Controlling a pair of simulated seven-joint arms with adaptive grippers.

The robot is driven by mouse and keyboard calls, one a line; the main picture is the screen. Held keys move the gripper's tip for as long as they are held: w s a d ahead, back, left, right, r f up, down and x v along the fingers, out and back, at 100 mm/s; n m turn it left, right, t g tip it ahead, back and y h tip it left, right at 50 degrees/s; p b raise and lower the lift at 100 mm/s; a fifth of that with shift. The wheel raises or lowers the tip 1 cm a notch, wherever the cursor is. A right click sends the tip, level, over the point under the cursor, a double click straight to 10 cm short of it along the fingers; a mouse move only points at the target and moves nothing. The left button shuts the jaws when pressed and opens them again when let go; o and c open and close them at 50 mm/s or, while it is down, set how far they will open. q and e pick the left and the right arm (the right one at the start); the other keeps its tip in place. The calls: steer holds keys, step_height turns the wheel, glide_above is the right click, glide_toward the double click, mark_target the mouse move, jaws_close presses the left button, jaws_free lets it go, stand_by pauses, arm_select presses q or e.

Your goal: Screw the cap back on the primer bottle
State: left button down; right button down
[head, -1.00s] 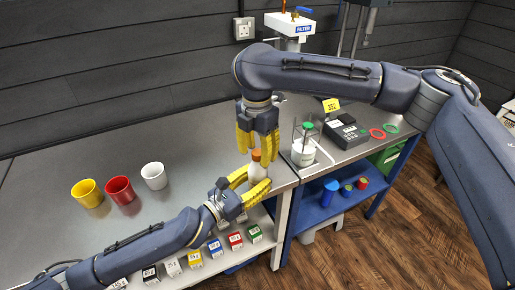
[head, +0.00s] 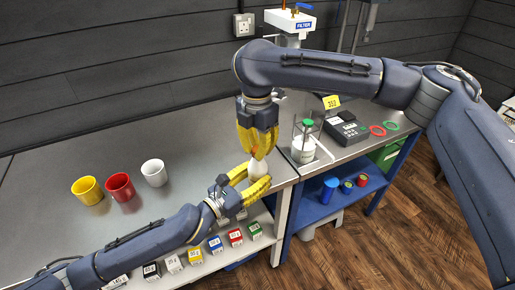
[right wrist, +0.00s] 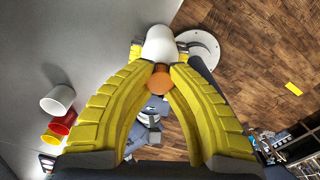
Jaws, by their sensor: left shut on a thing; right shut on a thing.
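The white primer bottle (head: 257,170) is upright near the bench's front edge, held between the yellow fingers of my left gripper (head: 259,177). It also shows in the right wrist view (right wrist: 160,44), just past my right fingertips. My right gripper (head: 258,156) points down from directly above and is shut on the orange cap (right wrist: 159,82). In the head view the fingers hide nearly all of the cap. The cap is at the bottle's top, but I cannot tell whether it is seated on the neck or just above it.
Yellow (head: 88,191), red (head: 120,187) and white (head: 154,174) cups stand left on the bench. A green-topped bottle (head: 303,150) and a dark meter (head: 346,129) stand to the right. Several labelled boxes (head: 215,246) sit along the lower shelf. The bench between cups and grippers is clear.

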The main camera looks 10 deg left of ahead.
steer(key=shift+m, duration=0.4)
steer(key=c, duration=1.3)
jaws_free()
steer(key=shift+c, duration=0.2)
steer(key=shift+r, duration=0.15)
step_height(320, 180, up, 12)
